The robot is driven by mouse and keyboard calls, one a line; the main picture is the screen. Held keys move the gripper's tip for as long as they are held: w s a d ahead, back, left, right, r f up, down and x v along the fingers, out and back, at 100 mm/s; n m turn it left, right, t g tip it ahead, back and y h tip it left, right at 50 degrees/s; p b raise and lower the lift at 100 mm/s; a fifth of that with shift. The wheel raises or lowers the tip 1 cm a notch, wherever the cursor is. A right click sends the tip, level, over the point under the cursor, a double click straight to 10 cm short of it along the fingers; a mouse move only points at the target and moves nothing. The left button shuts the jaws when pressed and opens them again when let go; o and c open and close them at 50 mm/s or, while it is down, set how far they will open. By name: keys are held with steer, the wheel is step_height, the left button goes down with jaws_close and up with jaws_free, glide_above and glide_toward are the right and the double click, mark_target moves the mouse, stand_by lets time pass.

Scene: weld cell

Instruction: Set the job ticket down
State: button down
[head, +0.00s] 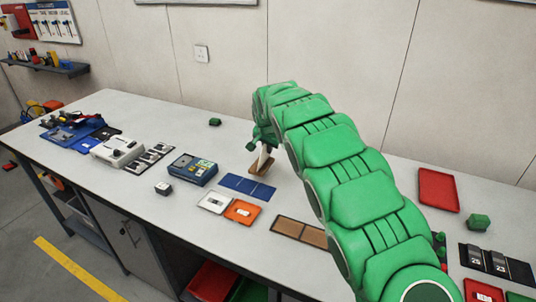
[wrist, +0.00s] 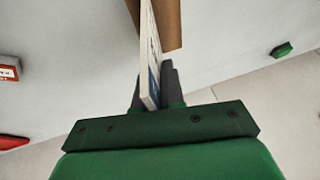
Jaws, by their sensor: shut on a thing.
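The job ticket (wrist: 151,62) is a thin white card with blue print, seen nearly edge-on in the wrist view. My gripper (wrist: 158,90) is shut on it between its grey fingers. In the head view my gripper (head: 262,148) is low over the back middle of the bench, with the ticket (head: 264,157) pointing down. A brown wooden block (head: 261,170) lies right below it, and it also shows in the wrist view (wrist: 168,22) beside the ticket's far end. I cannot tell whether ticket and block touch.
On the bench (head: 330,197), a blue mat (head: 248,187), a blue device (head: 192,168), an orange tray (head: 243,211) and a brown mat (head: 300,231) lie nearby. A small green block (head: 215,122) lies behind left. A red tray (head: 438,190) lies right of my arm.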

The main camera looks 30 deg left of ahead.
mark_target(268, 161)
steer(key=shift+f, duration=1.45)
steer(key=shift+f, duration=0.5)
steer(key=c, duration=1.2)
jaws_free()
steer(key=shift+c, duration=0.2)
steer(key=shift+r, duration=0.1)
steer(key=shift+r, duration=0.45)
steer(key=v, duration=1.2)
steer(key=shift+f, duration=0.1)
